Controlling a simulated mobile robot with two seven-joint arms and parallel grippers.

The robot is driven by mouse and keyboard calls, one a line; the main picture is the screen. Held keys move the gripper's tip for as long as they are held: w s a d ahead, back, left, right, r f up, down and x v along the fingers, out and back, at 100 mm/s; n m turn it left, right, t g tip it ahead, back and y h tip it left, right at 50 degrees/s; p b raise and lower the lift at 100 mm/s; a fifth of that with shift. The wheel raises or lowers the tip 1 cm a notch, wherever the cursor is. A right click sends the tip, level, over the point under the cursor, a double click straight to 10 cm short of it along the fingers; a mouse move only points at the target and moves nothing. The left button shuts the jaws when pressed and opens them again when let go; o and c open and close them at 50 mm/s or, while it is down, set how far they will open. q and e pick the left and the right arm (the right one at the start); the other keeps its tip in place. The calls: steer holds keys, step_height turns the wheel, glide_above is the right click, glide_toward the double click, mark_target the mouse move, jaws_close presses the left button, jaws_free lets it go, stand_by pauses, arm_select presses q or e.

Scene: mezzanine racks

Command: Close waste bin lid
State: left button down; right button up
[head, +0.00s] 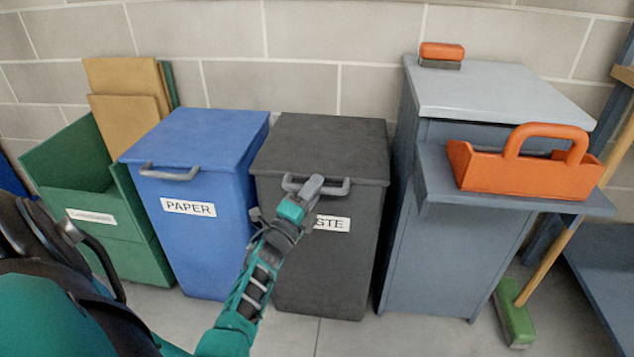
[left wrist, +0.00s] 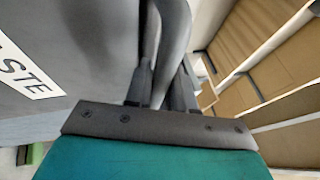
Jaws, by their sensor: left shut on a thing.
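The dark grey waste bin (head: 320,260) stands in the middle of the head view, its label partly covered by my arm. Its lid (head: 320,138) lies flat across the top and looks closed. A grey bar handle (head: 338,189) sits at the lid's front edge. My left gripper (head: 308,188) is at this handle and shut on it. In the left wrist view, the handle (left wrist: 172,45) runs down between the fingers (left wrist: 160,88), with the bin's label (left wrist: 22,70) to the left. My right gripper is in neither view.
A blue paper bin (head: 200,240) stands close on the left, and a green bin with cardboard (head: 75,165) beyond it. A grey cabinet (head: 450,250) stands close on the right, its shelf holding an orange tool tray (head: 525,178). A green broom (head: 515,315) leans farther right.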

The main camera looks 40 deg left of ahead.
arm_select(q)
steer(key=shift+s+f, duration=0.1)
steer(key=shift+f, duration=0.45)
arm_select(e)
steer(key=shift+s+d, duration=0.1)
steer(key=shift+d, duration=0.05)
arm_select(q)
steer(key=c, duration=1.1)
jaws_free()
steer(key=shift+f, duration=0.1)
steer(key=shift+o, duration=0.2)
steer(key=shift+r, duration=0.2)
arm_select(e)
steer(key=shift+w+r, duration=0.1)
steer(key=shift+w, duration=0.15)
arm_select(q)
steer(key=p+v, duration=0.2)
steer(key=v, duration=1)
steer(key=shift+s, duration=0.35)
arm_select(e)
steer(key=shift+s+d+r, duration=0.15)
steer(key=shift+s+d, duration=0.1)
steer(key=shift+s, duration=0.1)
arm_select(q)
steer(key=shift+d+f, duration=0.1)
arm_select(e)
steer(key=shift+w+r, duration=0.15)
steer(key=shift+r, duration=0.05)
